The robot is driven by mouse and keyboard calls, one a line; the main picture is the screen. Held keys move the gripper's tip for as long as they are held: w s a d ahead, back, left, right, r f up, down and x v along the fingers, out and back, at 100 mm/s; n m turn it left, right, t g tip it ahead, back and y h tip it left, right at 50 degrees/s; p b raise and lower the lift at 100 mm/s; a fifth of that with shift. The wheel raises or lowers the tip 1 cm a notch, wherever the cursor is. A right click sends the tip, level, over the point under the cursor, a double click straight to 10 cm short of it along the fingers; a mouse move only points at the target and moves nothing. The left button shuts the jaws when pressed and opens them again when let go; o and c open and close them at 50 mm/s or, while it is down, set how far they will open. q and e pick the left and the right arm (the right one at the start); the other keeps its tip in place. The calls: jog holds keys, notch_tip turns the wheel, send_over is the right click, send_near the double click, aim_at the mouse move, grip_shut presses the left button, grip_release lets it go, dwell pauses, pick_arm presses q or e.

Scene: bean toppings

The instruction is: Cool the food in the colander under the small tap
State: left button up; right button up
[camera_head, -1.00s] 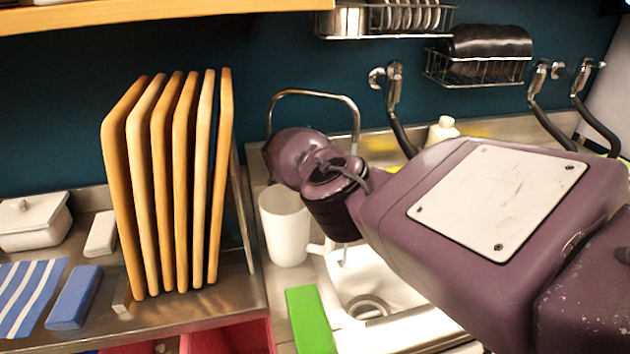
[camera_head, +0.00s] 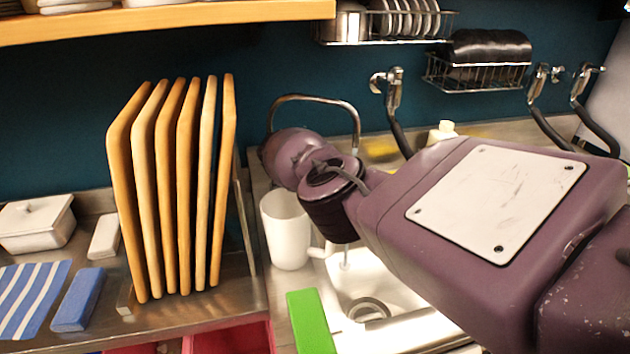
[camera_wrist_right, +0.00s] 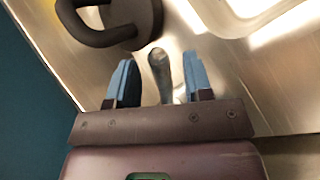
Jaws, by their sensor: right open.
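The small tap (camera_head: 318,97) is a thin arched metal spout behind the sink in the head view. My right arm hides its lower part. A thin pale vertical streak (camera_head: 345,258), perhaps water, shows over the sink (camera_head: 385,285). In the right wrist view my right gripper (camera_wrist_right: 159,60) is open, with its blue fingers on either side of a short metal lever (camera_wrist_right: 160,72). I cannot tell whether the fingers touch it. The right gripper is hidden in the head view. I see no colander or food. My left gripper is out of view.
A white pitcher (camera_head: 286,230) stands at the sink's left, behind a green block (camera_head: 309,320). Black-hosed taps (camera_head: 393,95) line the back wall. A dark curved fitting (camera_wrist_right: 112,28) sits close to the right fingers.

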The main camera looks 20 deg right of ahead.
pick_arm(q)
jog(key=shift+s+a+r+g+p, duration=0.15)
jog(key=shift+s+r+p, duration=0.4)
jog(key=shift+p, duration=0.55)
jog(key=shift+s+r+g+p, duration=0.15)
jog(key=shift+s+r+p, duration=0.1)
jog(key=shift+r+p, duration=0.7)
pick_arm(e)
jog(key=shift+v, duration=2.7)
